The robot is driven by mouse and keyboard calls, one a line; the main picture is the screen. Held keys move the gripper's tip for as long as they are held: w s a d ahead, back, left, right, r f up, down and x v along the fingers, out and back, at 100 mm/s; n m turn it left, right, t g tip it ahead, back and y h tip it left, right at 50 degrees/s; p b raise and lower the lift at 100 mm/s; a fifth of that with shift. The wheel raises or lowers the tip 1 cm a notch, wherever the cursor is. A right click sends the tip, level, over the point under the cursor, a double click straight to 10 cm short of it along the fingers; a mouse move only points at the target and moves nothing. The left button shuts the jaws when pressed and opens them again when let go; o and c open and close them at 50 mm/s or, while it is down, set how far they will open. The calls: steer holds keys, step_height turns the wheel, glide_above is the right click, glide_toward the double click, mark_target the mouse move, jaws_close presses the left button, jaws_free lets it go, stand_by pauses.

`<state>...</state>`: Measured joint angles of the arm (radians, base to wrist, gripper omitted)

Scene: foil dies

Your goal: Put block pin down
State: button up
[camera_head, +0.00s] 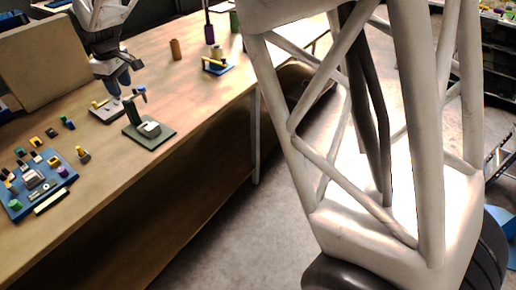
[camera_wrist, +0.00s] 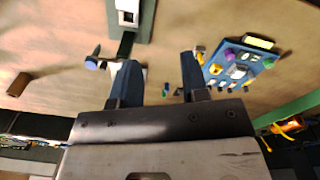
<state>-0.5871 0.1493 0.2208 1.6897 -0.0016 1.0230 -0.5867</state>
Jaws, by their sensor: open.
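My gripper (camera_head: 119,88) is low over the workbench, pointing down just above a small grey plate (camera_head: 107,113) with a yellow piece (camera_head: 99,104) on it. In the wrist view my gripper (camera_wrist: 157,72) has its two dark blue fingers apart, with bare table between them and nothing held. Small blue, green and yellow blocks (camera_head: 52,133) lie loose on the table to the left; I cannot tell which piece is the block pin. The grey plate is partly hidden behind the left finger in the wrist view.
A green-based press (camera_head: 150,138) with a blue-ended handle stands close beside my gripper. A blue board (camera_head: 40,187) full of small parts lies front left. A brown cylinder (camera_head: 175,49) and a blue stand (camera_head: 217,66) are farther back. The table's front right is clear.

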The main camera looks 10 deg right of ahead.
steer(key=s+d+r+m, duration=0.2)
steer(key=s+d, duration=0.3)
steer(key=d, duration=0.4)
steer(key=s+d+r+m+t, duration=0.15)
steer(key=s+d, duration=0.25)
steer(key=d, duration=0.6)
steer(key=s+d+r+m+g, duration=0.1)
steer(key=s+d+r+m, duration=0.3)
steer(key=d, duration=0.5)
steer(key=s+d+f+m, duration=0.3)
steer(key=s+d, duration=0.5)
steer(key=s, duration=0.4)
steer(key=s+d+f+m+t, duration=0.1)
steer(key=s+d+f+m, duration=0.2)
steer(key=s+d, duration=0.5)
steer(key=s, duration=0.4)
steer(key=shift+s+d+f, duration=0.15)
steer(key=shift+d+f, duration=0.1)
steer(key=shift+d, duration=0.15)
